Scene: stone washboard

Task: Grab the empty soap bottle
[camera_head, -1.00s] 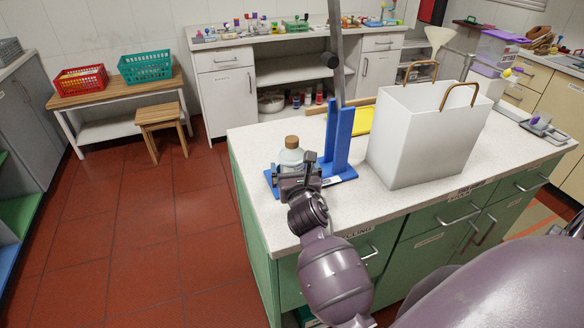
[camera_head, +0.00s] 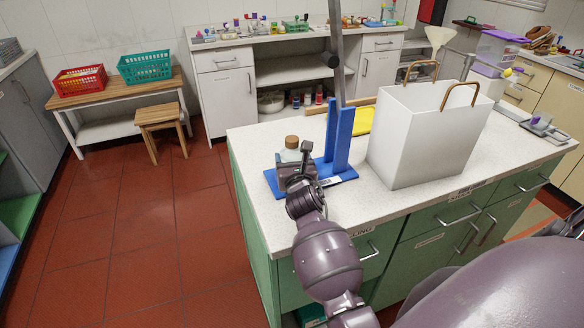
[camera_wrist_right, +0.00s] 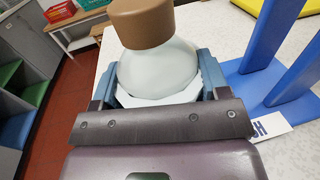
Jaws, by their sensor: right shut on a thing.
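The soap bottle is pale and translucent with a brown cap. In the head view the soap bottle (camera_head: 291,152) stands upright at the left end of the white counter, by the blue stand. My right gripper (camera_head: 296,172) reaches it from the front and hides its lower part. In the right wrist view the bottle (camera_wrist_right: 158,68) sits between the two blue-grey fingers of my right gripper (camera_wrist_right: 157,88), which are shut on its sides. Whether the bottle is empty I cannot tell. My left gripper is not in view.
The blue stand (camera_head: 341,140) with a metal rod rises just right of the bottle. A white bag (camera_head: 420,135) with brown handles stands further right. A yellow tray (camera_head: 362,121) lies behind the stand. The counter's left edge is close to the bottle.

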